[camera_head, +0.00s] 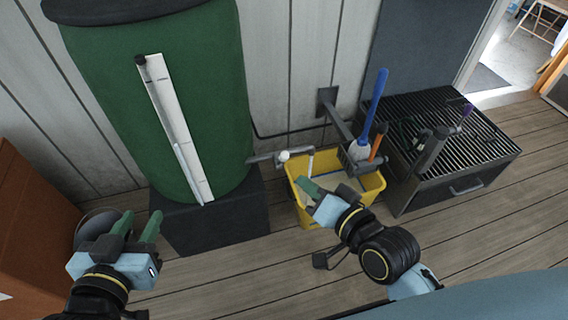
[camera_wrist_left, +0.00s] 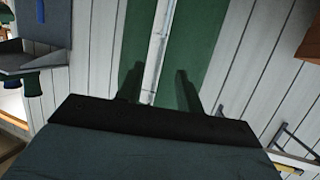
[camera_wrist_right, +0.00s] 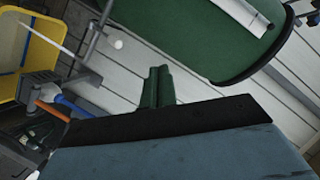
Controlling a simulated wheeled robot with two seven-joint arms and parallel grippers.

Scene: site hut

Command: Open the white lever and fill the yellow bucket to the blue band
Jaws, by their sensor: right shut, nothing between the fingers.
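The yellow bucket (camera_head: 372,192) stands on the floor below a grey tap (camera_head: 262,160) at the green tank. The white lever's round end (camera_head: 284,156) shows at the tap and in the right wrist view (camera_wrist_right: 117,44). A thin pale line (camera_wrist_right: 45,38), perhaps water, runs from the tap's outlet into the bucket. My right gripper (camera_head: 304,186) is shut and empty, over the bucket's near side in the head view, apart from the lever. My left gripper (camera_head: 142,224) is open and empty, in front of the tank's left side.
The green tank (camera_head: 100,75) with a white gauge board (camera_head: 165,98) stands on a dark block (camera_head: 215,225). A wall bracket (camera_head: 340,125) holds a blue-handled brush (camera_head: 375,105) behind the bucket. A slatted dark bench (camera_head: 450,185) stands right; an orange-brown cabinet (camera_head: 35,220) stands left.

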